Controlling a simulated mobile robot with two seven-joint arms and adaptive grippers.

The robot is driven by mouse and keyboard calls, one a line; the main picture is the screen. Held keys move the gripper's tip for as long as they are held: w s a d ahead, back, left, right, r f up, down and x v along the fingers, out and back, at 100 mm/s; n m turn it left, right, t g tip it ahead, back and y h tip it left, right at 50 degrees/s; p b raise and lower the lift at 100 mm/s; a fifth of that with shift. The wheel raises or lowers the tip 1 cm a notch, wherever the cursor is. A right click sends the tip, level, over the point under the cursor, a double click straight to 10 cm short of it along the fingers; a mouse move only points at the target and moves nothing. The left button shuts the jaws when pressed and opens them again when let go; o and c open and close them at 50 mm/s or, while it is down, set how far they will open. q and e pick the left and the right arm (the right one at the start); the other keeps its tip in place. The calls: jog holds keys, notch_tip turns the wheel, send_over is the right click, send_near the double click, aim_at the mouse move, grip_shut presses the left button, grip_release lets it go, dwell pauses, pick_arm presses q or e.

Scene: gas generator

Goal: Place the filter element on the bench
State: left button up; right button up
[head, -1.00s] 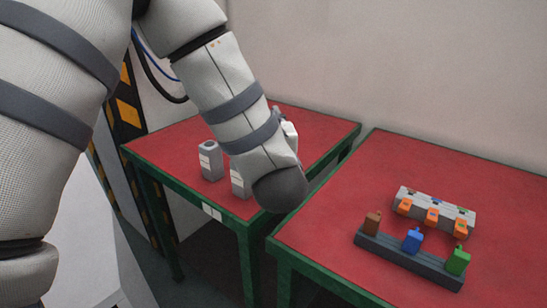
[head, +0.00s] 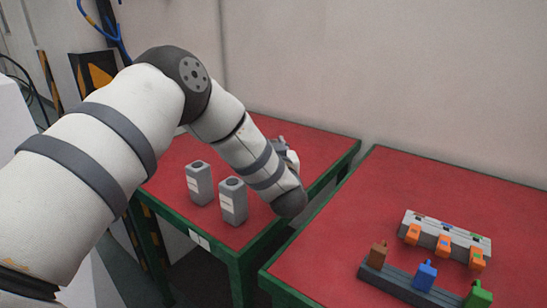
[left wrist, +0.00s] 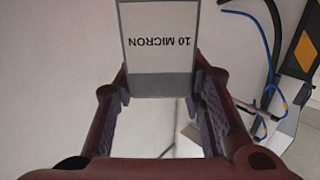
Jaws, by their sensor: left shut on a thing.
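A grey block with a white label reading "10 MICRON" (left wrist: 159,62), upside down in the picture, sits between the fingers of my left gripper (left wrist: 160,88) in the left wrist view. The gripper is shut on this filter element. In the head view my left forearm and wrist reach over the right side of the left red bench (head: 178,158) and hide most of the gripper and its load. Two grey upright filter elements (head: 199,184) (head: 232,202) with white labels stand on that bench, left of my wrist. My right gripper is not in view.
A second red bench (head: 345,225) with green edges stands at the right, across a narrow gap. It bears a grey rack with orange clips (head: 445,238) and a dark rail with coloured blocks (head: 405,288). A wall closes the back.

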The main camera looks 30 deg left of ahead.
pick_arm(q)
notch_tip(320, 180, down, 3)
jog(key=shift+w+f, duration=0.1)
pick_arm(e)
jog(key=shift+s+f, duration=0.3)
pick_arm(q)
jog(key=shift+f, duration=0.2)
jog(key=o, duration=1.2)
